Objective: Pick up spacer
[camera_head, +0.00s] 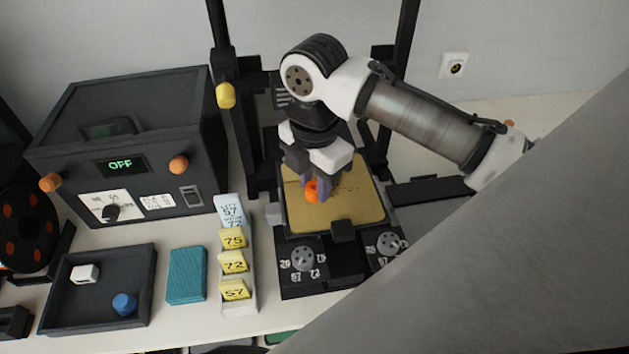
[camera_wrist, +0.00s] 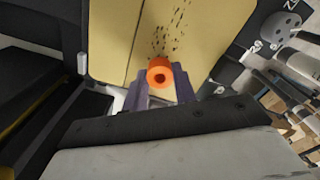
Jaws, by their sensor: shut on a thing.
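The spacer (camera_wrist: 160,72) is a small orange ring with a hole in its middle. In the wrist view it sits between the two purple fingertips of my gripper (camera_wrist: 162,84), which is shut on it. In the head view the orange spacer (camera_head: 312,190) shows between the fingers of my gripper (camera_head: 317,188), over the golden plate of the printer (camera_head: 340,222). I cannot tell whether the spacer still touches the plate.
A black tray (camera_head: 97,318) holds a white piece (camera_head: 85,273) and a blue piece (camera_head: 124,303). A teal block (camera_head: 186,275) and a rack of yellow number cards (camera_head: 234,262) stand left of the printer. A dark box (camera_head: 130,140) reading OFF is behind them.

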